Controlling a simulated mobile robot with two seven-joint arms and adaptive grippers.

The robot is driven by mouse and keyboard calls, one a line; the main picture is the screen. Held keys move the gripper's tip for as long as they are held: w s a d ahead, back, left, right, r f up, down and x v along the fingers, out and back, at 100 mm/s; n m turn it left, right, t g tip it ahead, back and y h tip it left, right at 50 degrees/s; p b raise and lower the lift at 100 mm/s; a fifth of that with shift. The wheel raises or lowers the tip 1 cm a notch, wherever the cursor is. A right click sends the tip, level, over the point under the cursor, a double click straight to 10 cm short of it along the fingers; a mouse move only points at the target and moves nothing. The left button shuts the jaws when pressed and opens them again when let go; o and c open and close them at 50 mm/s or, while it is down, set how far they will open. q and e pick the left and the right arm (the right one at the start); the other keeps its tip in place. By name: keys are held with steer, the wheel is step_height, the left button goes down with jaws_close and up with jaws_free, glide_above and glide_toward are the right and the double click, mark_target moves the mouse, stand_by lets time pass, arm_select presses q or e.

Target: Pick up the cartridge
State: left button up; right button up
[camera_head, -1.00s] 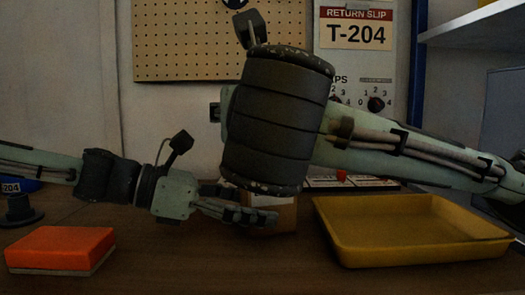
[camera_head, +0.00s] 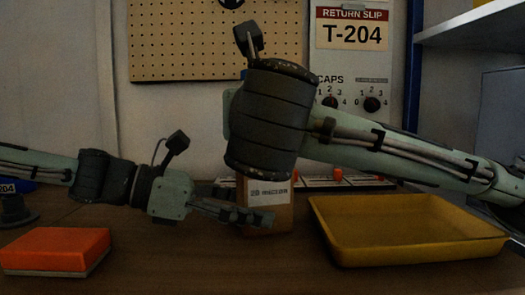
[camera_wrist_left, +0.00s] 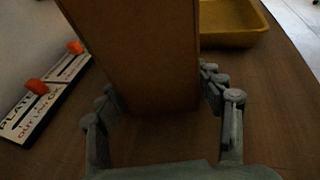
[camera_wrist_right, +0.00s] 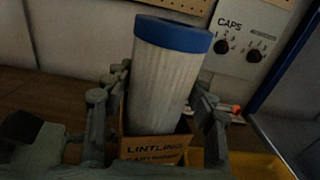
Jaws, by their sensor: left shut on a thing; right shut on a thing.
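The cartridge (camera_wrist_right: 165,75) is a white pleated cylinder with a blue end cap. In the right wrist view it stands in the open top of a cardboard box (camera_wrist_right: 155,150), much of it above the rim. My right gripper (camera_wrist_right: 160,95) is shut on the cartridge, with fingers on both sides. In the head view my dark right wrist hides most of the cartridge and that gripper. The box (camera_head: 266,220) stands upright on the table there. My left gripper (camera_head: 245,216) is shut on the box, low down. The left wrist view shows the fingers (camera_wrist_left: 160,100) on both sides of it.
A yellow tray (camera_head: 400,258) lies right of the box. An orange block (camera_head: 55,248) lies at the front left. A panel with orange switches (camera_wrist_left: 45,95) is behind the box. A shelf (camera_head: 475,22) juts out at the upper right. The front middle of the table is clear.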

jaws_close()
step_height(320, 180, up, 10)
steer(key=shift+r, duration=0.1)
arm_select(q)
steer(key=o, duration=0.9)
steer(key=shift+o, duration=0.2)
